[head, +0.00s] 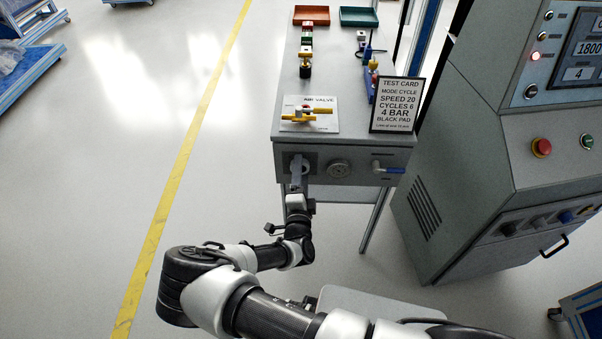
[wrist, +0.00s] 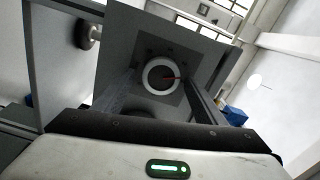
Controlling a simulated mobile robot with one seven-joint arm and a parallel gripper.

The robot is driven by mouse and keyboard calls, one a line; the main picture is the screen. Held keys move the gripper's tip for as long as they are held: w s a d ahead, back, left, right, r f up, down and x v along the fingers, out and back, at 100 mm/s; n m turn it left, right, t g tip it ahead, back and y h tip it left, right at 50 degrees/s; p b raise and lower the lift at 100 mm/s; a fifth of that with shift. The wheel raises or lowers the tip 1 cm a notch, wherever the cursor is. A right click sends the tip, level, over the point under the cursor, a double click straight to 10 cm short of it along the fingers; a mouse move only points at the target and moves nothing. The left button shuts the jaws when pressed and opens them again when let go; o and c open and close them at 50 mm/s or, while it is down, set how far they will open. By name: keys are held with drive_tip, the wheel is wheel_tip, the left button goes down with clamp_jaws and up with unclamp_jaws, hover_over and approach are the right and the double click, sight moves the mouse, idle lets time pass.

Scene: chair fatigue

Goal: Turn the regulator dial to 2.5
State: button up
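The regulator dial (wrist: 162,75) shows in the wrist view as a pale ring with a dark centre and a red pointer, set on a grey square plate. The pointer points to the right; no numbers are readable. My gripper (wrist: 160,82) has its fingers apart, one on each side of the dial, with small gaps visible beside the ring. In the head view my gripper (head: 298,172) is at the left of the bench's front panel and partly hides the dial. Whether the fingers touch the dial cannot be told.
A grey control cabinet (head: 470,150) is to the right.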

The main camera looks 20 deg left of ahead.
drive_tip(key=shift+s, duration=0.1)
drive_tip(key=p+v, duration=0.1)
drive_tip(key=v, duration=1.6)
drive_tip(key=shift+p, duration=0.4)
drive_tip(key=shift+d+r, duration=0.1)
